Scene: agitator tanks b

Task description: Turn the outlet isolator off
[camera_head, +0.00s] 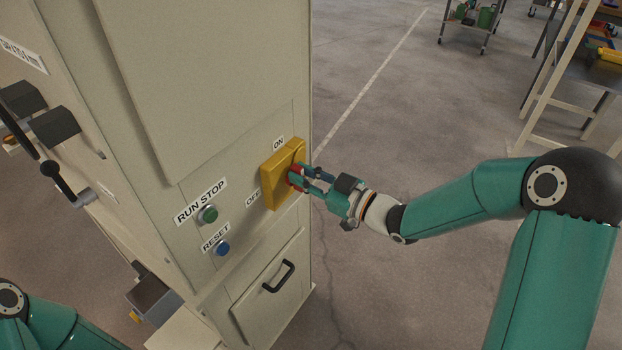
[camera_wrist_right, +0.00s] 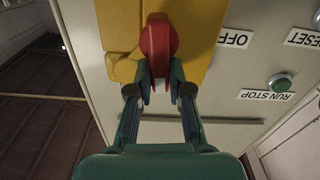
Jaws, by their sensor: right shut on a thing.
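The outlet isolator is a yellow box (camera_head: 270,187) on the cabinet front, with an ON label (camera_head: 278,142) above it and an OFF label (camera_head: 253,198) at its lower left. Its red handle (camera_wrist_right: 158,42) stands out from the yellow plate in the right wrist view. My right gripper (camera_head: 305,177) is shut on the red handle, with a finger on each side of it. The gripper's fingers partly hide the handle in the head view. My left gripper is out of view; only part of my left arm shows at the lower left.
A green RUN STOP button (camera_head: 208,214) and a blue RESET button (camera_head: 222,248) sit left of the isolator. A black drawer handle (camera_head: 279,276) is below. A black lever (camera_head: 66,184) sticks out at the left. The floor (camera_head: 400,130) right of the cabinet is clear.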

